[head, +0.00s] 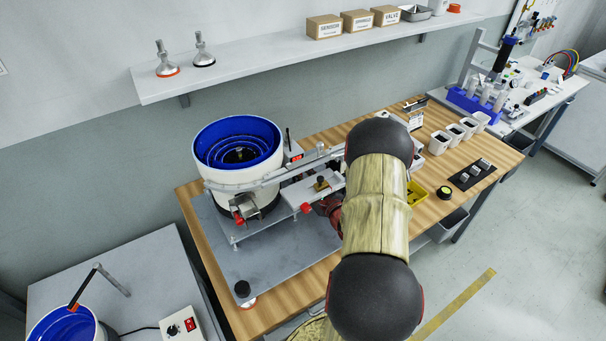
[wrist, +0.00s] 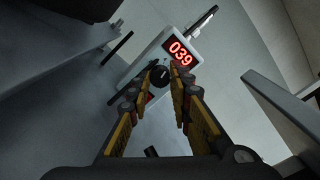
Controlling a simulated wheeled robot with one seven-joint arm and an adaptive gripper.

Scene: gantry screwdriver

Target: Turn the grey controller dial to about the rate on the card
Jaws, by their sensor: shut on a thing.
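In the wrist view the controller (wrist: 163,50) is a light box with a red lit display (wrist: 180,52) reading 039. Its dark round dial (wrist: 159,74), with a small pale mark on it, sits below the display. My gripper (wrist: 158,82) has its fingertips on either side of the dial and is shut on it.
A metal track (head: 270,180) runs from the feeder toward my arm. A second box with a black knob and red switch (head: 183,325) sits on the lower-left table. White cups (head: 440,143) and a black tray (head: 470,174) stand on the wooden bench, right.

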